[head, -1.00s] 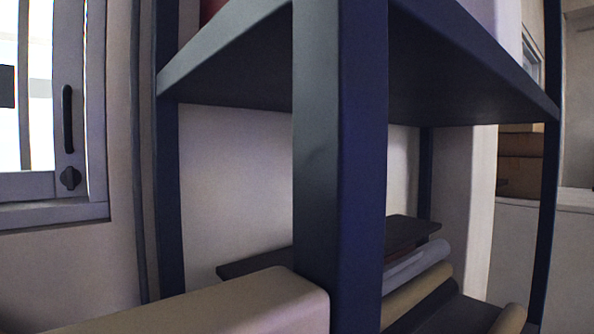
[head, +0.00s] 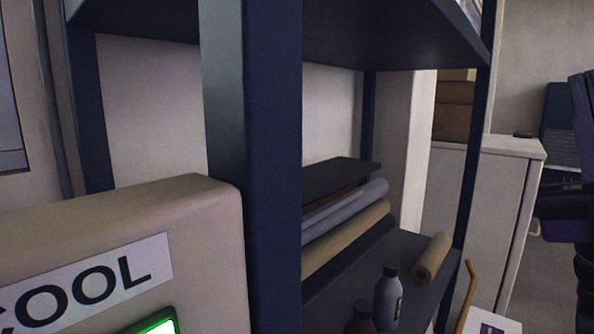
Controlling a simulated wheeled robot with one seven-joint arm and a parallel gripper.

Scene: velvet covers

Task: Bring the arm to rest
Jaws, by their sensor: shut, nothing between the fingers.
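My gripper is not in view in the head view. A dark jointed shape is cut off by the right edge of the picture, and I cannot tell whether it is part of my arm. No held object can be seen.
A dark blue metal shelf post (head: 250,160) stands close in front. Its lower shelf (head: 365,285) bears rolls of fabric (head: 345,205), a grey bottle (head: 388,298) and a tan roll (head: 432,258). A beige box marked COOL (head: 200,210) fills the lower left. A white cabinet (head: 480,190) stands behind right.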

